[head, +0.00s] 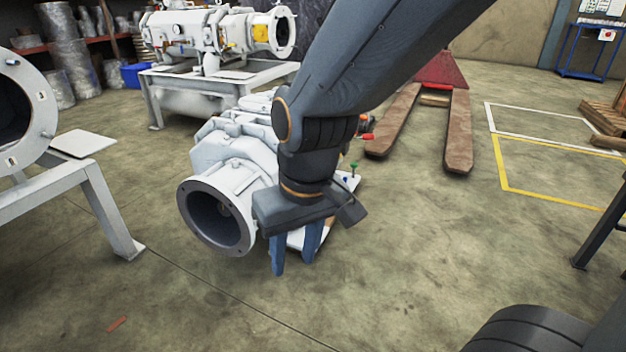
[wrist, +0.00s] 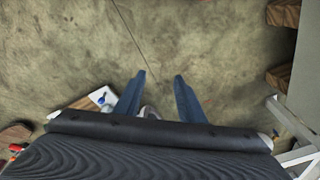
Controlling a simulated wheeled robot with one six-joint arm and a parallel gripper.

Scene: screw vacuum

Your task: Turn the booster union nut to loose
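My gripper (head: 294,268) points down beside the white vacuum pump (head: 240,137), just right of its round front flange (head: 183,211). Its two blue fingers are apart, and they also show spread in the wrist view (wrist: 159,77). A small grey rounded part (wrist: 149,112) shows between the finger bases there; I cannot tell what it is or whether it is touched. I cannot pick out the booster union nut; my arm and gripper cover part of the pump. Small red (head: 368,137) and green (head: 354,167) fittings show right of my arm.
A white frame table (head: 100,205) stands at left. A second pump (head: 190,30) sits on a stand behind. A pallet jack (head: 458,130) with brown forks lies behind right. Wooden pallets (head: 604,125) are at far right. The floor (head: 400,270) in front and right is mostly clear.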

